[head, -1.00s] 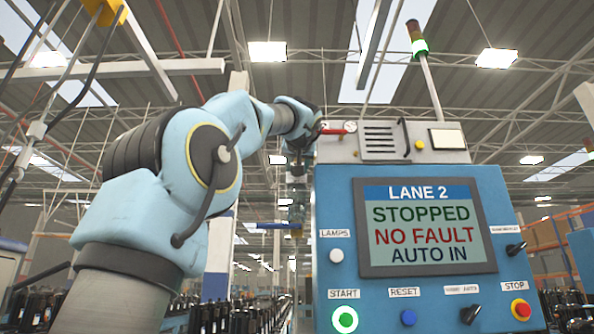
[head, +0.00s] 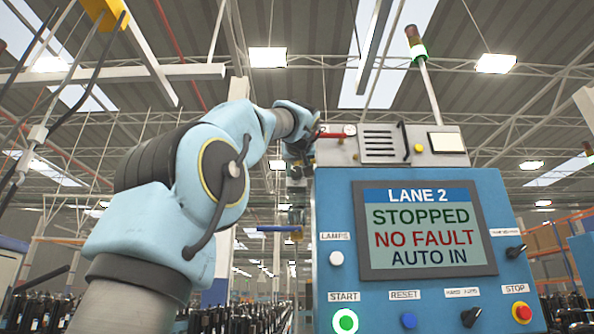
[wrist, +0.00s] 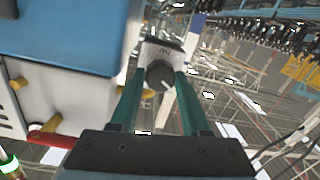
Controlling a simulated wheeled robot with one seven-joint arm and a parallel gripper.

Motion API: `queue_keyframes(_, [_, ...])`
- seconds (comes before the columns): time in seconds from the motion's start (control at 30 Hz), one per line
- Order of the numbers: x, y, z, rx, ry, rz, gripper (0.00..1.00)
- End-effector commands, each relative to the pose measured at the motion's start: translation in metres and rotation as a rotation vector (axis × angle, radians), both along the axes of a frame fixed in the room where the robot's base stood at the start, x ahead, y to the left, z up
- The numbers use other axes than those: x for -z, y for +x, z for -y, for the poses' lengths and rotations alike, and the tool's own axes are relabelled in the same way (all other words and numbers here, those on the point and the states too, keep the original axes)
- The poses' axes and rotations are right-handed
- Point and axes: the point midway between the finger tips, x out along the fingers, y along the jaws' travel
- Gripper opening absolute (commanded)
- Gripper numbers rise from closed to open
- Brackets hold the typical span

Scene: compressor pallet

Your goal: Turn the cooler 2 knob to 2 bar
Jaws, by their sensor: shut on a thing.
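A dark round knob (wrist: 160,75) with a white pointer mark sits on a small grey bracket with a label in the wrist view. The label is too small to read, so I cannot tell its setting. My gripper (wrist: 159,80) has its two teal fingers on either side of the knob, shut on it. In the head view my gripper (head: 297,165) is small, just left of the blue control cabinet (head: 335,205), and the knob cannot be made out there.
The cabinet carries a screen (head: 421,228) reading LANE 2 STOPPED, NO FAULT, AUTO IN. A red part (wrist: 45,127) and yellow knobs lie close to the left of my gripper in the wrist view. A signal light (head: 417,45) stands on the cabinet.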

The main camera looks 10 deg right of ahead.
Motion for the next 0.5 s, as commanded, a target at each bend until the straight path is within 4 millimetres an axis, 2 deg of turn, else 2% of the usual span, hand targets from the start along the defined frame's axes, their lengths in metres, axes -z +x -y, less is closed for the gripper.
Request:
queue_keyframes(0.03, [-0.0004, -0.0002, -0.0001, 0.000, -0.001, 0.001, 0.00])
queue_keyframes(0.07, [-0.0004, -0.0002, -0.0001, 0.000, -0.001, 0.001, 0.48])
queue_keyframes(0.3, [-0.0003, -0.0002, -0.0001, 0.000, 0.000, 0.001, 0.75])
queue_keyframes(0.5, [-0.0001, -0.0001, -0.0001, 0.000, 0.000, 0.000, 0.76])
